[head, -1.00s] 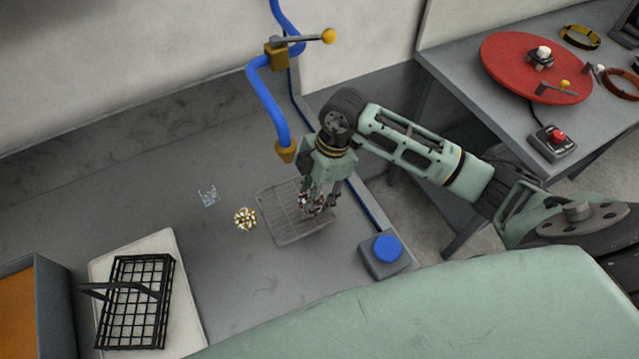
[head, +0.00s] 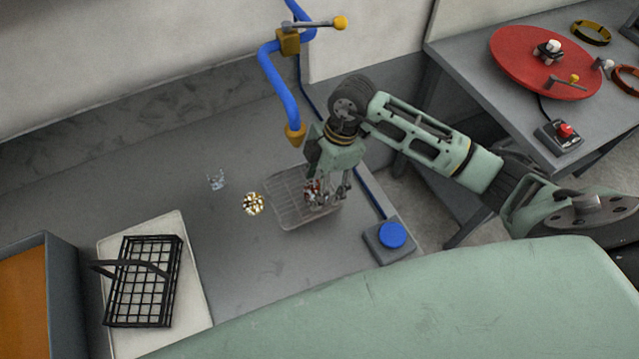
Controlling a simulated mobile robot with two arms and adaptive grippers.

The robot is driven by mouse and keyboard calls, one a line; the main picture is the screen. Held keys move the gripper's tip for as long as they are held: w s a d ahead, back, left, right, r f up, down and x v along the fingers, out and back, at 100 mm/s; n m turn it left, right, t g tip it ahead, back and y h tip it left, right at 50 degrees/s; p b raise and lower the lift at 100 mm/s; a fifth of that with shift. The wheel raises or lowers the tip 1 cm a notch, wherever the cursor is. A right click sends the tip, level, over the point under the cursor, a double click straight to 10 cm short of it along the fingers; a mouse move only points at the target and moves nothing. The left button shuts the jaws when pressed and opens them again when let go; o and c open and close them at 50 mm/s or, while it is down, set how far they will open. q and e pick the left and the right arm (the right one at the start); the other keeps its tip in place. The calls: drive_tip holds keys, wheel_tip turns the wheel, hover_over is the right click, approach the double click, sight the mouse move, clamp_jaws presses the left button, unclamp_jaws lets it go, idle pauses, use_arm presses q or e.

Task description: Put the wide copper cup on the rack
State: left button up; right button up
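My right gripper (head: 328,192) is over the right part of a thin wire rack (head: 284,210), pointing down. A small shiny reddish thing (head: 311,187), possibly the wide copper cup, shows at its fingers, mostly hidden by them. I cannot tell whether the fingers hold it or whether it touches the rack. A shiny gold, patterned piece (head: 252,203) stands on the grey counter just left of the rack. A small clear or silvery piece (head: 216,179) is farther left and back. My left gripper is not in view.
A black wire basket (head: 145,280) is on a pale board (head: 194,285) at the left, beside an orange-lined bin (head: 62,290). A blue pipe (head: 275,85) ends above the counter behind the rack. A blue button box (head: 391,236) stands right of the rack.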

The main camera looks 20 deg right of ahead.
drive_tip(key=b+v, duration=0.2)
drive_tip(key=v, duration=0.9)
drive_tip(key=shift+r, duration=0.3)
drive_tip(key=shift+s+d, duration=0.1)
drive_tip(key=shift+d, duration=0.05)
